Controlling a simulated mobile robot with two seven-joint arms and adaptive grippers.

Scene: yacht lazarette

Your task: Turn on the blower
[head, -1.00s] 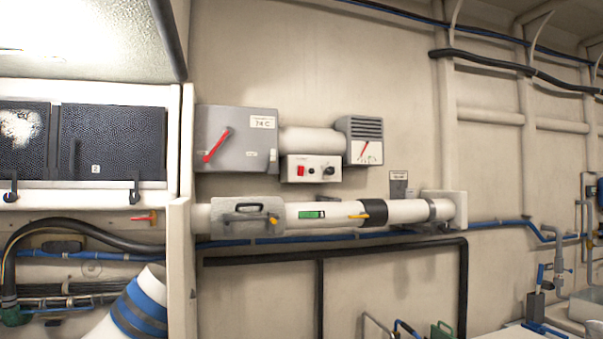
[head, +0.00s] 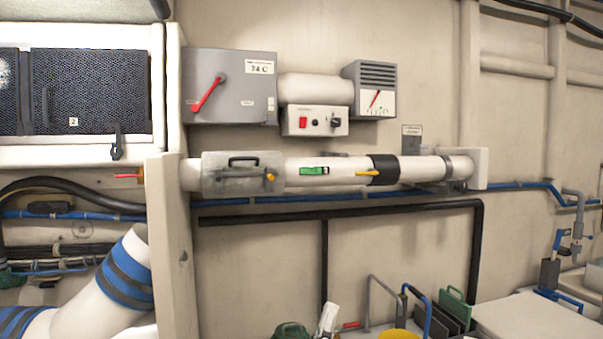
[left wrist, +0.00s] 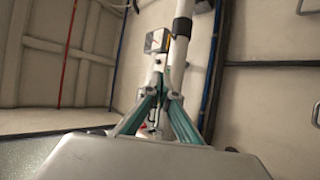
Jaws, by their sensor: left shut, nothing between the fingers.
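The blower unit has a grey box (head: 230,95) with a red lever and a "74 C" label. A white cylinder (head: 315,89) joins it to a grey vented housing with a dial (head: 370,88). Below hangs a white control box (head: 316,121) with a red switch (head: 303,121) and a black knob (head: 336,121). My left arm, white with blue bands, shows at lower left in the head view; its gripper is not visible there. In the left wrist view my left gripper (left wrist: 161,88) is shut and empty, with the vented housing (left wrist: 155,40) beyond it. My right gripper is not in view.
A white duct (head: 335,171) with a grey clamp plate, green tag and yellow lever runs below the control box. A black pipe (head: 400,207) crosses under it. A cream upright panel (head: 172,235) stands between my left arm and the blower wall. Several containers stand at the bottom.

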